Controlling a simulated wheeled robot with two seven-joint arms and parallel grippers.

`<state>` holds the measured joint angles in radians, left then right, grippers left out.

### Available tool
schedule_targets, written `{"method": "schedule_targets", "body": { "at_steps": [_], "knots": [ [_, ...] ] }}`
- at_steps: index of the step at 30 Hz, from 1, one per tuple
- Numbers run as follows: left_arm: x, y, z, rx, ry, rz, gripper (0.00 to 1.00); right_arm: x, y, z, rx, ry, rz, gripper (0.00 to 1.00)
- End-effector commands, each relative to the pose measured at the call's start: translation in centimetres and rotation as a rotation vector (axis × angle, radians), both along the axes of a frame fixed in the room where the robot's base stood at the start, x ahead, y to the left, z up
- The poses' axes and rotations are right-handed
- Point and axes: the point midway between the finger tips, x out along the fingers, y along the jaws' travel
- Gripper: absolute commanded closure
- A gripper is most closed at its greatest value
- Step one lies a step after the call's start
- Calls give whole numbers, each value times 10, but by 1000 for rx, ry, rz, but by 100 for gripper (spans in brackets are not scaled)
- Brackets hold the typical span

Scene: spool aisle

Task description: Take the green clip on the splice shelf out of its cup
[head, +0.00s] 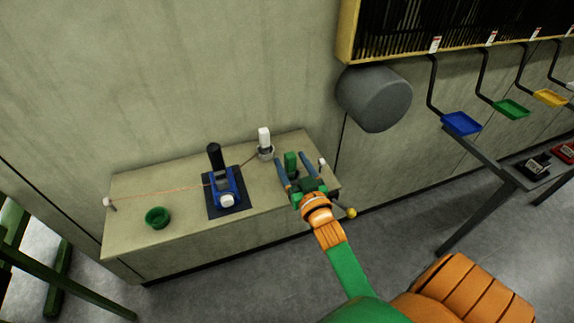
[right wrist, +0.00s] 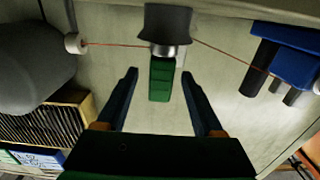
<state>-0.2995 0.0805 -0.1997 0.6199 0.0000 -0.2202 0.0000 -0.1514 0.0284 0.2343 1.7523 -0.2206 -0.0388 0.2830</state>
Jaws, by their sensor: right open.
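The green clip (head: 291,161) stands upright near the right end of the splice shelf (head: 185,187). In the right wrist view the green clip (right wrist: 161,84) extends from a dark cup (right wrist: 168,20) with a shiny metal collar. That view looks upside down. My right gripper (head: 294,161) is open, with its blue fingers on either side of the clip in the head view. In the right wrist view, gaps show between the clip and both fingers (right wrist: 160,75). I cannot tell whether the clip reaches between the tips in depth. My left gripper is not in view.
A blue device (head: 226,188) on a dark mat, a green cup (head: 157,217) and a white-topped piece (head: 264,140) share the shelf. A thin orange line runs along it. A large grey cylinder (head: 374,98) juts from the wall at upper right.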

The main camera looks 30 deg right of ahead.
Motion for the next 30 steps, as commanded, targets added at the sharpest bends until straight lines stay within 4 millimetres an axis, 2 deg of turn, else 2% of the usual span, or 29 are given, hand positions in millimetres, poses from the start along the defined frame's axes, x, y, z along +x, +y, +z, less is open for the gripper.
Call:
{"method": "schedule_targets", "body": {
  "at_steps": [3, 8, 9, 15, 16, 17, 26, 30],
  "knots": [
    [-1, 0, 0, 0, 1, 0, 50, 11, -2, 0, 0, 1, 0, 31],
    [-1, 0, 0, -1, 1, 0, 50, 11, -3, -1, 1, 3, 0, 31],
    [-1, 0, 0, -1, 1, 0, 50, 11, -3, -1, 1, 3, 0, 34],
    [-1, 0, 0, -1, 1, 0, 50, 11, -2, -1, 1, 3, 0, 88],
    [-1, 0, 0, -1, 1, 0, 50, 11, -2, -1, 1, 3, 1, 96],
    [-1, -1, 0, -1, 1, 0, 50, 11, -2, -1, 1, 3, 1, 100],
    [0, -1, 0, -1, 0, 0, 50, 11, -2, 0, 0, 2, 1, 100],
    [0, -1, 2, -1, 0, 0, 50, 11, -3, 13, -1, -2, 1, 100]
  ]
}}
